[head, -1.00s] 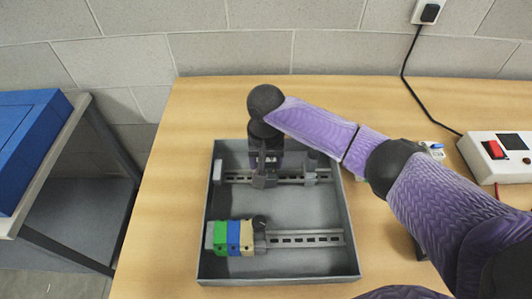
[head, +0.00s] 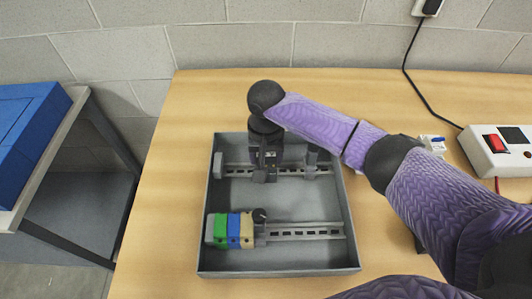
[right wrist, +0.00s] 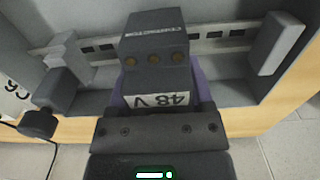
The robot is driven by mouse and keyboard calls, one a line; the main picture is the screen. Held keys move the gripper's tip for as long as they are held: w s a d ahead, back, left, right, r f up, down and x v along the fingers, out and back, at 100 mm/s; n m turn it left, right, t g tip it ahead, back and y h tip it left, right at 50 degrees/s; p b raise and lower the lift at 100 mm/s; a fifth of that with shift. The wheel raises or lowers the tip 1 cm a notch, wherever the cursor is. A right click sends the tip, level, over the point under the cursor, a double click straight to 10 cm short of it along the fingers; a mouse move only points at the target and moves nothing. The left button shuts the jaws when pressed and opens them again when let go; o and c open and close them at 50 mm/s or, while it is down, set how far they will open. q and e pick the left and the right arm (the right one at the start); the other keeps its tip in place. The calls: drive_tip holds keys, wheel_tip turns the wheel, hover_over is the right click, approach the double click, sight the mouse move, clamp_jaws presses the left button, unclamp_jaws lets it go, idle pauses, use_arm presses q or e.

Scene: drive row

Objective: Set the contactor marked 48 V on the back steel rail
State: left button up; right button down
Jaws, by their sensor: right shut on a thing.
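My right gripper (head: 264,176) points down over the left part of the back steel rail (head: 238,171) in the grey tray (head: 350,240). It is shut on the dark grey contactor (right wrist: 155,45), whose white label reads 48 V, upside down in the right wrist view. The gripper's jaws (right wrist: 157,132) show at the bottom there. The contactor overlaps the back rail (right wrist: 215,40) in that view; I cannot tell whether it touches the rail. In the head view the gripper mostly hides it. My left gripper is out of view.
Grey end pieces (head: 217,165) and (head: 312,160) stand at either side on the back rail. The front rail (head: 305,230) carries green, blue and beige modules (head: 234,230) at its left. A white switch box (head: 497,150) stands right. A blue case (head: 25,130) lies left.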

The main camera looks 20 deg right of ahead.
drive_tip(key=shift+f, duration=0.2)
unclamp_jaws()
wheel_tip(320, 180, up, 9)
drive_tip(key=p, duration=0.3)
drive_tip(key=shift+r+p, duration=0.35)
drive_tip(key=shift+r, duration=0.15)
